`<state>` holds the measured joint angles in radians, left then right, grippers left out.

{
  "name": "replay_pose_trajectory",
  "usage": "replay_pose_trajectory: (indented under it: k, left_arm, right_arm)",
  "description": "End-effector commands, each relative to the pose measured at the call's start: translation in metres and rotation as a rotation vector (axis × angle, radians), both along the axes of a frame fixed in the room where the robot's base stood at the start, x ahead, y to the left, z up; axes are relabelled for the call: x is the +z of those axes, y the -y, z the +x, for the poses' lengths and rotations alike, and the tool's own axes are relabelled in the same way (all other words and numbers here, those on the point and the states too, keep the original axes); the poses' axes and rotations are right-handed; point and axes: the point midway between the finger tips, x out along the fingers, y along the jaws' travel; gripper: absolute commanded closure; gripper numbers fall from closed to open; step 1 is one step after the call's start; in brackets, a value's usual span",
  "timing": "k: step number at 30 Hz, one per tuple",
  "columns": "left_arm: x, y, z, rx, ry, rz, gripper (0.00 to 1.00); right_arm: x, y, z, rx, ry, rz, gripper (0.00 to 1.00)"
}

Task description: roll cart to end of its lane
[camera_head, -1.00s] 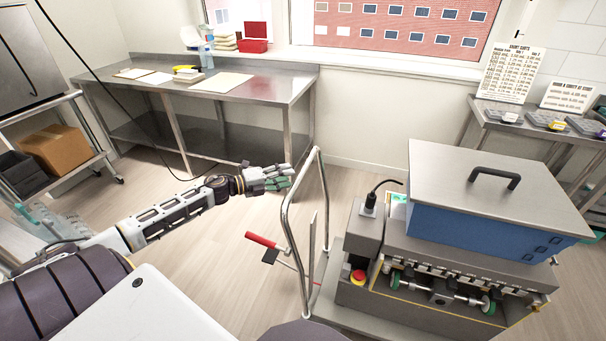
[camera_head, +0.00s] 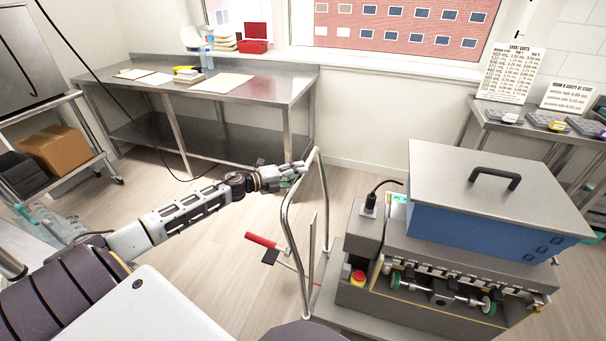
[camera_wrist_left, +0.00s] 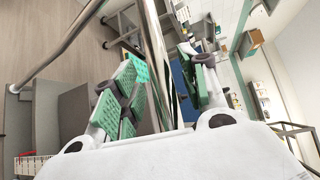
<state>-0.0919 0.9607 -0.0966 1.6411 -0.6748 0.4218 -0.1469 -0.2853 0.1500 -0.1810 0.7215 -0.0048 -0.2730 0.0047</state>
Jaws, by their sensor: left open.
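The cart (camera_head: 330,312) is a low grey platform with a bent metal push handle (camera_head: 284,213) at its left end. It carries a grey machine with a blue hopper (camera_head: 480,232) and a lidded top. My left gripper (camera_head: 296,171) is at the upper part of the handle, fingers pointing right. In the left wrist view the shiny handle bar (camera_wrist_left: 155,62) runs between the two green-padded fingers of the gripper (camera_wrist_left: 163,84), which are open around it. Whether a pad touches the bar I cannot tell.
A red-gripped lever (camera_head: 262,241) sticks out left of the handle. A steel table (camera_head: 250,88) stands behind by the wall. A side bench (camera_head: 545,132) with signs and trays is at the right. A shelf rack is at the left. Floor between is clear.

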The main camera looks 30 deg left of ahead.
Motion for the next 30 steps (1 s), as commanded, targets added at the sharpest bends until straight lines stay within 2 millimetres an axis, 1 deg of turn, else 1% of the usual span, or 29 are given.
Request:
replay_pose_trajectory:
  k: [6, 9, 15, 25, 26, 30]
  left_arm:
    - [-0.001, 0.006, 0.011, 0.001, 0.002, 0.001, 0.57]
    - [-0.001, 0.008, 0.014, 0.001, 0.002, 0.001, 0.57]
    - [-0.002, 0.011, 0.018, 0.000, 0.001, 0.002, 0.57]
    - [-0.002, 0.011, 0.018, 0.000, 0.001, 0.002, 0.57]
    - [-0.002, 0.011, 0.018, 0.000, 0.001, 0.002, 0.59]
    - [-0.002, 0.011, 0.018, 0.000, 0.001, 0.002, 0.77]
  right_arm:
    - [-0.001, -0.011, -0.004, -0.003, -0.003, 0.012, 1.00]
    - [-0.002, -0.014, -0.007, -0.004, -0.007, 0.016, 1.00]
    - [-0.002, -0.011, -0.013, -0.003, -0.013, 0.012, 1.00]
    - [-0.001, 0.000, -0.008, 0.001, -0.007, 0.000, 1.00]
    - [-0.001, 0.000, -0.007, 0.000, -0.007, -0.001, 1.00]
    - [0.000, 0.002, -0.003, 0.001, -0.003, -0.003, 1.00]
